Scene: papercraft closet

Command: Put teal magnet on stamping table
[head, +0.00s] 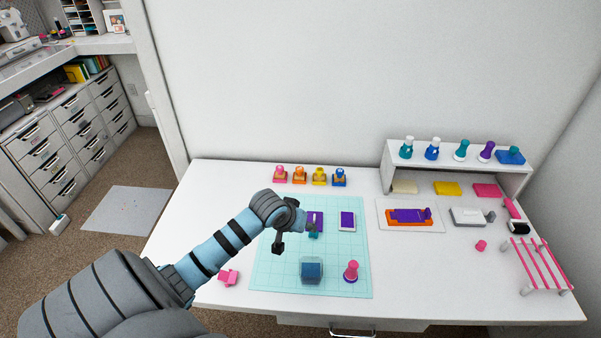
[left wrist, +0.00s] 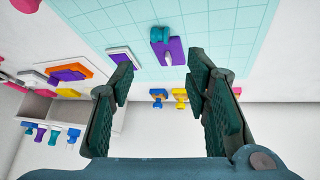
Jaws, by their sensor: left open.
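A small teal cylinder (head: 313,235), which looks like the teal magnet, is at the near end of a purple block (head: 316,218) on the light teal gridded mat (head: 270,282). In the left wrist view the teal cylinder (left wrist: 159,34) touches the end of the purple block (left wrist: 172,52). My left gripper (head: 295,237) is above the mat close to them, open and empty; in the left wrist view its fingers (left wrist: 160,78) are spread wide. I cannot tell for certain which item is the stamping table; an orange and purple piece (head: 407,215) lies on a white plate to the right.
A purple pad in a white frame (head: 347,219), a clear box with a blue block (head: 312,270) and a pink stamp (head: 351,271) are on the mat. Several coloured stamps (head: 319,176) line the back. A white shelf (head: 391,165) and pink rack (head: 541,264) stand right.

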